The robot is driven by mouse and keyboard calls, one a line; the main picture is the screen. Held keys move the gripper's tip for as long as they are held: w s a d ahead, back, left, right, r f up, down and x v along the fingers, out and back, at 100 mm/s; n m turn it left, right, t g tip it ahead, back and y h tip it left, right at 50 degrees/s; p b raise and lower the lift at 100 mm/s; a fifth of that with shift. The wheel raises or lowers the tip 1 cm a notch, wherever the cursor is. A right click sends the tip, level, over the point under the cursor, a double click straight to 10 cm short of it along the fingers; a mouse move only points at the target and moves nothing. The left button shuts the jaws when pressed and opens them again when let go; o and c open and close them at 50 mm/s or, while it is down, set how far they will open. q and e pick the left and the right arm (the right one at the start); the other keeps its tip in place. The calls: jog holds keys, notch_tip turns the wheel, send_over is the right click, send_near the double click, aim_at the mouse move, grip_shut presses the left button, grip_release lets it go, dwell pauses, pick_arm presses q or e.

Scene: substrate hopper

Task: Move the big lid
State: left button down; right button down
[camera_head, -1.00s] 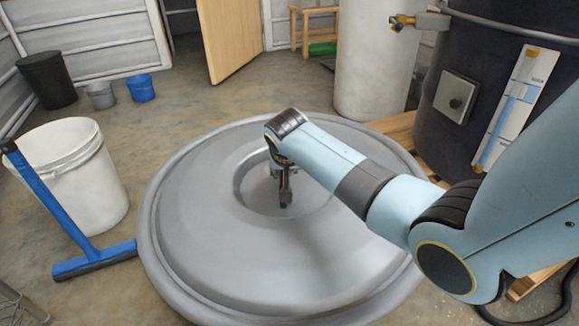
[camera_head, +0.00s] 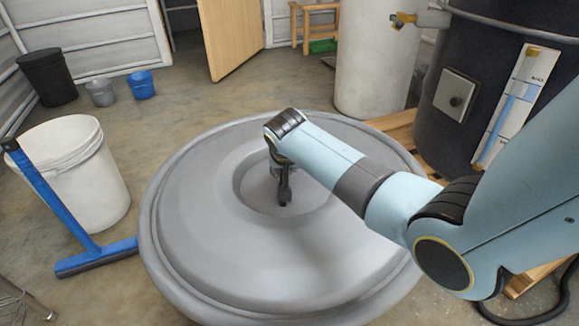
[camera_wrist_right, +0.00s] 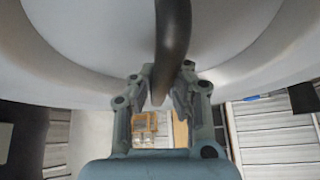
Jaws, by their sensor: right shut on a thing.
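The big grey round lid (camera_head: 200,230) fills the middle of the head view, with a recessed centre; its underside or top surface also fills the upper part of the right wrist view (camera_wrist_right: 90,60). My right arm comes in from the right, and my right gripper (camera_head: 284,200) is at the lid's recessed centre. In the right wrist view my right gripper (camera_wrist_right: 160,92) is shut on the lid's dark curved handle (camera_wrist_right: 173,35), which runs between its fingers. My left gripper is not in view.
A white bucket (camera_head: 75,165) and a blue squeegee (camera_head: 60,205) stand left of the lid. A dark tank (camera_head: 480,90) on a wooden pallet (camera_head: 400,130) stands at right. A pale cylinder (camera_head: 375,60) stands behind.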

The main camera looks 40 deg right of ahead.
jog(key=c, duration=1.3)
grip_release()
jog(key=shift+r, duration=0.2)
jog(key=shift+s+f, duration=0.15)
jog(key=shift+f, duration=0.1)
jog(key=v, duration=1.2)
jog(key=shift+r, duration=0.3)
